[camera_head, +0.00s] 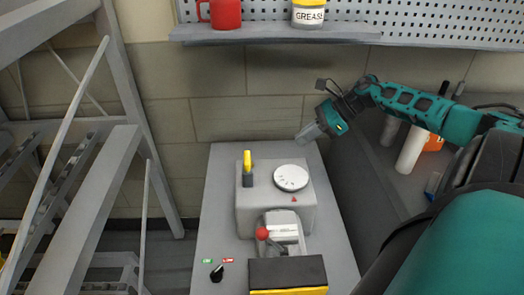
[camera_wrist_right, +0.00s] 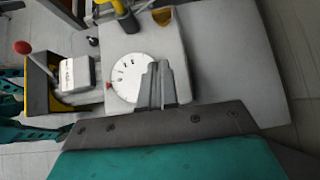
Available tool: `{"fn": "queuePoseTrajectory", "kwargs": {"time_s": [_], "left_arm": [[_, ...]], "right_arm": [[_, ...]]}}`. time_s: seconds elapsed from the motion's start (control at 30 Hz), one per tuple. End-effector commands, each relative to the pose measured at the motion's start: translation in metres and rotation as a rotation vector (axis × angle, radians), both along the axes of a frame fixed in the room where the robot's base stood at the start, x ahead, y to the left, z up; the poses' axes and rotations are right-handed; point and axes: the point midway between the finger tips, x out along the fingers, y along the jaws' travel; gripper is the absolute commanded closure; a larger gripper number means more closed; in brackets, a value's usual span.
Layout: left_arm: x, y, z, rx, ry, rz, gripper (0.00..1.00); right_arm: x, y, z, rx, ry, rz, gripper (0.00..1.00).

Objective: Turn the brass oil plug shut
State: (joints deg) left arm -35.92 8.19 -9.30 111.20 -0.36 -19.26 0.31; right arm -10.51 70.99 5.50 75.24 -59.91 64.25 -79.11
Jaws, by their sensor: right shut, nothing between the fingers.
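A brass-coloured part (camera_wrist_right: 162,16), which looks like the oil plug, sits at the edge of the grey housing in the right wrist view. I cannot make out the plug in the head view. The grey housing (camera_head: 246,209) stands on the bench and carries a white dial (camera_head: 291,178) and a yellow-handled lever (camera_head: 248,160). My right gripper (camera_head: 303,136) is shut and empty, above the back right of the bench, beyond the dial. In the right wrist view its fingers (camera_wrist_right: 156,70) overlap the dial's edge, apart from the brass part. My left gripper is not in view.
A red-knobbed lever (camera_head: 262,234) and a black-topped yellow box (camera_head: 288,275) are in front of the housing. A black knob (camera_head: 217,273) is at front left. A shelf (camera_head: 275,33) holds a red mug (camera_head: 225,14) and a grease tin (camera_head: 308,14). The bench's right side is clear.

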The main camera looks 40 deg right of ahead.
Motion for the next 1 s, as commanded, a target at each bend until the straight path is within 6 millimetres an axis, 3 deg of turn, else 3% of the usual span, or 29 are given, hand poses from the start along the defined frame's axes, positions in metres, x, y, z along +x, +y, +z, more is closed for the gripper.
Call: {"fn": "queuePoseTrajectory", "kwargs": {"time_s": [0.5,0.77,0.8,1.0], "left_arm": [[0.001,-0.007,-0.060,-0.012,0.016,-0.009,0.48],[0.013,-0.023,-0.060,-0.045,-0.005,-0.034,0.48],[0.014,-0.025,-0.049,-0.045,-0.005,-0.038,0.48],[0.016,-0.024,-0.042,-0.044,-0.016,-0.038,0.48]], "right_arm": [[0.028,0.031,-0.045,0.001,-0.005,0.001,1.00],[0.052,0.057,-0.074,0.002,-0.005,0.002,1.00],[0.056,0.061,-0.066,0.002,-0.007,0.002,1.00],[0.070,0.077,-0.065,0.002,-0.003,0.001,1.00]]}}
